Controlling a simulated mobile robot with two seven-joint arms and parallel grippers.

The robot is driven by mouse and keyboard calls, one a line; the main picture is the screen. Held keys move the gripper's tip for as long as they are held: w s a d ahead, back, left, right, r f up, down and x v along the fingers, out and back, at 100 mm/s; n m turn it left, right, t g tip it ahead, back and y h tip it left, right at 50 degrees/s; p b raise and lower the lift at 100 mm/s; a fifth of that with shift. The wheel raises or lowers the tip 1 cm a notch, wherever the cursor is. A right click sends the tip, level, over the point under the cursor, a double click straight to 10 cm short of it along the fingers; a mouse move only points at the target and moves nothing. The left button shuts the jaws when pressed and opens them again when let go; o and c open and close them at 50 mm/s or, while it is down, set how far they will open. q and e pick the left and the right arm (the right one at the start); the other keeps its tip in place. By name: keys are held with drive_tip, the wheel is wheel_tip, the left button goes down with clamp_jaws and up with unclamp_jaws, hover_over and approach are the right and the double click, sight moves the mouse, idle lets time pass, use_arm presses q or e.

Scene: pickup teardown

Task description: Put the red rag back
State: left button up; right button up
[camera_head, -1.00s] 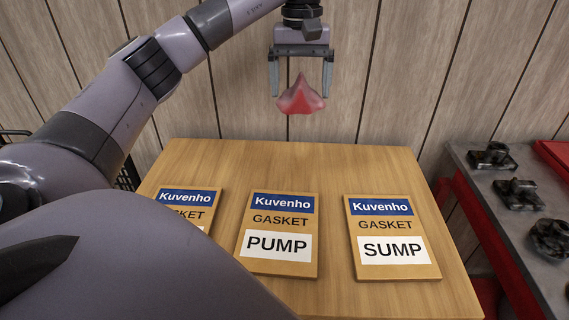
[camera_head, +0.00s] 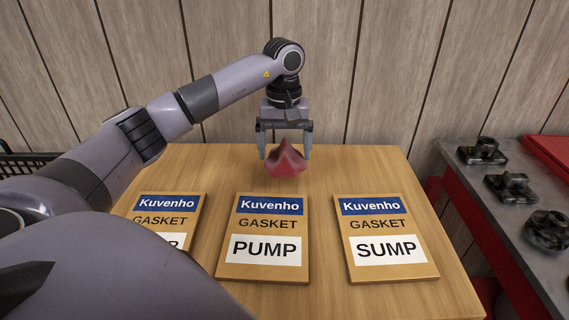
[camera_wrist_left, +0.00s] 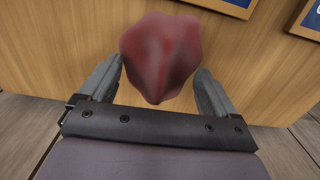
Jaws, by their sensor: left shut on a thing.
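The red rag (camera_head: 284,160) is a crumpled, peaked cloth. My left gripper (camera_head: 286,150) is shut on it near the far edge of the wooden table, behind the gasket boxes. In the left wrist view the rag (camera_wrist_left: 160,55) bulges between the fingers of the left gripper (camera_wrist_left: 160,88), with the table top below it. I cannot tell whether the rag touches the table. My right gripper is not in view.
Several flat Kuvenho gasket boxes lie on the table (camera_head: 360,165): a PUMP box (camera_head: 266,222), a SUMP box (camera_head: 383,222) and a partly hidden one (camera_head: 160,205) at left. A grey bench (camera_head: 465,185) with dark metal parts stands at right. The table's far strip is otherwise clear.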

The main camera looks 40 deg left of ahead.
use_arm(q)
drive_tip(key=shift+f, duration=2.2)
drive_tip(key=o, duration=0.7)
drive_tip(key=shift+f, duration=0.1)
